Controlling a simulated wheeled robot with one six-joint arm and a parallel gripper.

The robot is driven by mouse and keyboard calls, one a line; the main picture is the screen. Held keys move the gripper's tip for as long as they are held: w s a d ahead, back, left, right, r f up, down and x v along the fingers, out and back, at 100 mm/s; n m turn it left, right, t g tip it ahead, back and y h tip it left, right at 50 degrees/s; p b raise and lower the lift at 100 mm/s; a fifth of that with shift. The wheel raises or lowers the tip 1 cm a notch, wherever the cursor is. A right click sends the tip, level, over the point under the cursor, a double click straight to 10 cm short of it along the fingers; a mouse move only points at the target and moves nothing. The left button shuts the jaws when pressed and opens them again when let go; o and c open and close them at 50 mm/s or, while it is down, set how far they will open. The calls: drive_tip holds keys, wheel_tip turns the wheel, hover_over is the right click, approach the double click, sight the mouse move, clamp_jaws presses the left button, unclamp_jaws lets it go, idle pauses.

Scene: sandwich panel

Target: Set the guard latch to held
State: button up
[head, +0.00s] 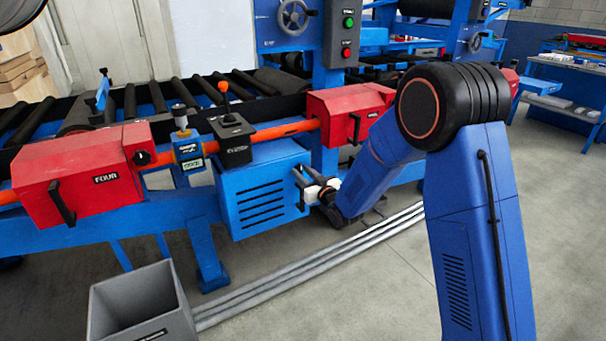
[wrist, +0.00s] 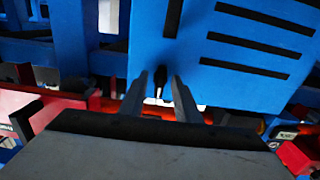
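My gripper (head: 303,184) is at the right side of a blue vented box (head: 258,206) under the orange rail. In the wrist view my gripper's two fingers (wrist: 164,98) stand apart, one on each side of a slim dark lever-like part (wrist: 161,82). A clear gap shows beside that part, so the fingers do not look closed on it. The blue box (wrist: 245,60) fills the upper right of the wrist view. No label naming the guard latch is readable, and I cannot tell for certain whether this part is it.
Red guards with black handles stand left (head: 82,172) and right (head: 345,112) of the box. A gauge (head: 188,150) and a black joystick box (head: 232,138) sit between them. A grey bin (head: 140,305) and metal rods (head: 300,268) lie on the floor in front.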

drive_tip(key=v, duration=1.7)
drive_tip(key=shift+s+d, duration=0.2)
drive_tip(key=s+d+r+m+g+h, duration=0.25)
drive_tip(key=s+d+h, duration=0.2)
drive_tip(key=d, duration=0.45)
drive_tip(key=s+d+r+m+g+h, duration=0.1)
drive_tip(key=s+d+r+h, duration=0.35)
drive_tip(key=d, duration=0.45)
drive_tip(key=s+d+r+m+g, duration=0.1)
drive_tip(key=s+d+g, duration=0.2)
drive_tip(key=s, duration=1.1)
drive_tip(key=s+d+m+g+h, duration=0.1)
drive_tip(key=s+d, duration=0.4)
drive_tip(key=s, duration=1)
drive_tip(key=m+g, duration=0.1)
drive_tip(key=g, duration=0.1)
drive_tip(key=shift+r+g, duration=0.35)
drive_tip(key=shift+r, duration=0.05)
